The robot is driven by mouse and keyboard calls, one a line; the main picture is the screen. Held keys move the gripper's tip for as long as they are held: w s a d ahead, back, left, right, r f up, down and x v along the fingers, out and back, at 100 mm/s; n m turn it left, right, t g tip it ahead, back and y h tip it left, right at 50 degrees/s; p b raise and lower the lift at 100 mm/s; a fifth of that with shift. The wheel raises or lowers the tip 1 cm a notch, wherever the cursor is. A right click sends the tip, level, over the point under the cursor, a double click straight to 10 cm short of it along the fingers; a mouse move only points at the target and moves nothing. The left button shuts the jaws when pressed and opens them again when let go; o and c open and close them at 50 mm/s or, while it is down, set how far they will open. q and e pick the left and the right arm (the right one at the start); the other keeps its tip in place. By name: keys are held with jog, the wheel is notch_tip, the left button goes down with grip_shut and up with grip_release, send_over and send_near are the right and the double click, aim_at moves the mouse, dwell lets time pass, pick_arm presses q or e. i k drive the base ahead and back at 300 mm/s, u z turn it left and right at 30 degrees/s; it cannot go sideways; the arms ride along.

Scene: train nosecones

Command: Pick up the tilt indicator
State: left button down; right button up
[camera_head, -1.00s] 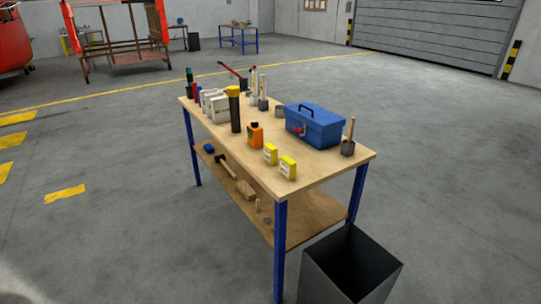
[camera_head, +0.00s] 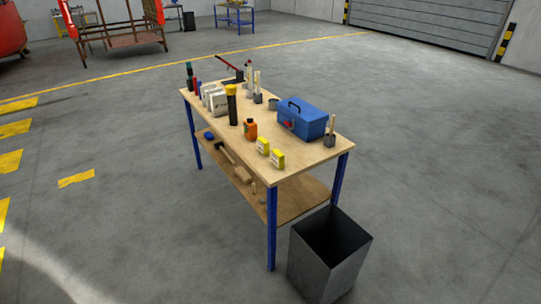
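The workbench (camera_head: 310,160) has a light wooden top, blue legs and a lower shelf, and stands in mid-view at some distance. I cannot tell which item, if any, is the tilt indicator. On the top are a blue toolbox (camera_head: 306,122), two small yellow boxes (camera_head: 277,159) with pale labels, an orange bottle (camera_head: 250,130) and a dark cylinder with a yellow top (camera_head: 232,108). White boxes (camera_head: 219,103) and small bottles or cans stand toward the far left end. Neither of my grippers is in view.
A dark open bin (camera_head: 318,268) stands on the floor by the bench's near end. A hammer (camera_head: 225,152) and small items lie on the lower shelf (camera_head: 295,197). Grey floor around the bench is largely clear. Another blue-legged table (camera_head: 234,17) stands far back.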

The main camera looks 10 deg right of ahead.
aim_at(263, 144)
jog(key=u, duration=0.5)
jog(key=k, duration=1.2)
jog(key=u, duration=0.9)
jog(key=i, duration=3.3)
jog(key=z, duration=0.6)
jog(key=i, duration=1.1)
jog(key=z, duration=0.95)
